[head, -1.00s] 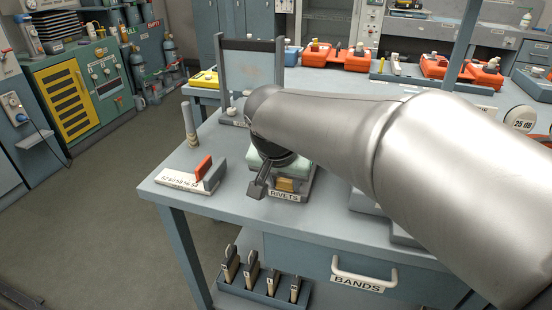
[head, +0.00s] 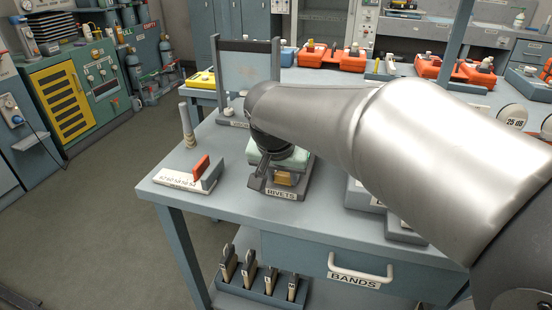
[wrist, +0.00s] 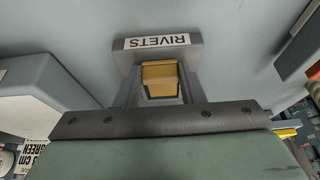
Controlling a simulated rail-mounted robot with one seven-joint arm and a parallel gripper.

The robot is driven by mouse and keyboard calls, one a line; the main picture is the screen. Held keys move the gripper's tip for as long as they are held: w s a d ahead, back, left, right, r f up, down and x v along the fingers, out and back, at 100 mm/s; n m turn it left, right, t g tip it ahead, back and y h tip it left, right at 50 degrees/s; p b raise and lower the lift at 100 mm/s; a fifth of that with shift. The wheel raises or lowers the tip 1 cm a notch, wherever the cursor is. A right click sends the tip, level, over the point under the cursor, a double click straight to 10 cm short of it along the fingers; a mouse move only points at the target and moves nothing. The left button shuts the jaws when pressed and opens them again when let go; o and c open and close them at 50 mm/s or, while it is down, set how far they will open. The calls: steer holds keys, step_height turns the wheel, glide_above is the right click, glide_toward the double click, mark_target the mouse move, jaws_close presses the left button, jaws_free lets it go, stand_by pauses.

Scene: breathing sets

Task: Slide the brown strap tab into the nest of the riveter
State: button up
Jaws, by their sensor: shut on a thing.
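The riveter (head: 302,188) is a grey block with a RIVETS label near the table's front edge. It also shows in the wrist view (wrist: 195,50), with its label upside down. A golden-brown piece (wrist: 160,75), which looks like the strap tab, lies between the grey walls of the nest. I cannot tell how deep it sits. It shows in the head view (head: 286,179) under a green padded body (head: 295,158). In the wrist view that body (wrist: 160,155) has a dark screwed bar (wrist: 160,120) along its edge. My gripper (head: 258,178) is shut at this body, its grip mostly hidden.
A white numbered gauge block with a red part (head: 190,178) stands left of the riveter. A ringed post (head: 187,125) and an upright frame (head: 248,80) stand behind. Grey blocks (head: 362,196) are close at right.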

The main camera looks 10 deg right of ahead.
steer(key=shift+w+d+r, duration=0.25)
steer(key=shift+w+d, duration=0.2)
steer(key=o, duration=1.1)
steer(key=p+v, duration=0.3)
steer(key=v, duration=1.4)
steer(key=shift+s+a, duration=0.45)
